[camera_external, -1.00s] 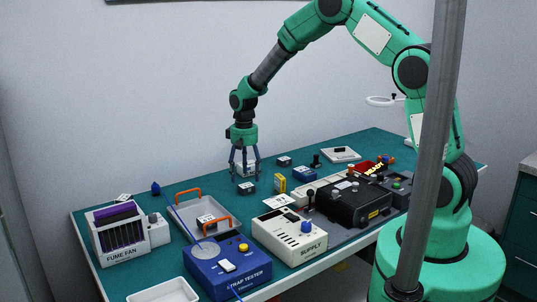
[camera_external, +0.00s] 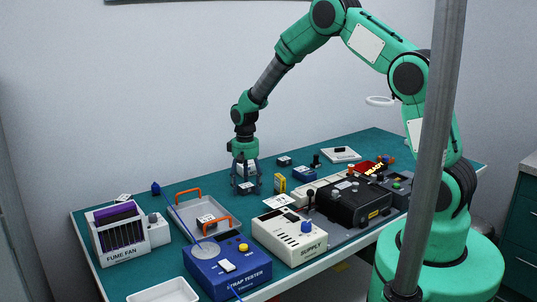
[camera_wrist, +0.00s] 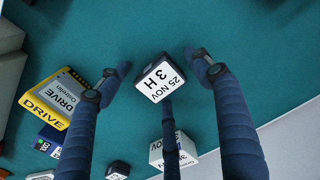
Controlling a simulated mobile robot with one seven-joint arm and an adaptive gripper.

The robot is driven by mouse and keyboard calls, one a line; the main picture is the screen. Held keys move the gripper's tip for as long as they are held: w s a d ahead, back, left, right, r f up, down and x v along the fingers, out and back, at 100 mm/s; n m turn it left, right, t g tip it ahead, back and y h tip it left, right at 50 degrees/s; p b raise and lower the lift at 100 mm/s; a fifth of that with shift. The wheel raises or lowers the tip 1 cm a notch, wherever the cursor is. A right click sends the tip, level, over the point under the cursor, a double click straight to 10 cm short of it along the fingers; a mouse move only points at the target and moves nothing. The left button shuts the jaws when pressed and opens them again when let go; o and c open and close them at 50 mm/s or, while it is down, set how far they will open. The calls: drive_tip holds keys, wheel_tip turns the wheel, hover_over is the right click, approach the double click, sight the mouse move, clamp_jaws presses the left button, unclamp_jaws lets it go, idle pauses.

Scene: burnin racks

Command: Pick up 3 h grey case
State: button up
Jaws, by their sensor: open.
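The grey case (camera_wrist: 160,77), a small dark block with a white label reading "25 NOV 3 H", stands on the green table in the wrist view. In the external view the case (camera_external: 246,187) sits low between my fingers. My gripper (camera_wrist: 167,84) is open, with one finger to the left of the case, one to the right and one below it in the wrist view. My gripper also shows in the external view (camera_external: 246,188), pointing down around the case with its fingertips close to the table. I see a gap between the side fingers and the case.
A yellow DRIVE box (camera_wrist: 47,98) and a white labelled box (camera_wrist: 175,152) stand near my gripper. Bare table lies above the case in the wrist view.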

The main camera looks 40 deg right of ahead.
sight(246, 185)
idle(0.3)
drive_tip(key=c, duration=1.3)
drive_tip(key=shift+r, duration=0.15)
drive_tip(key=shift+c, duration=0.2)
wheel_tip(246, 185, up, 10)
drive_tip(key=p, duration=0.1)
drive_tip(key=shift+p, duration=0.35)
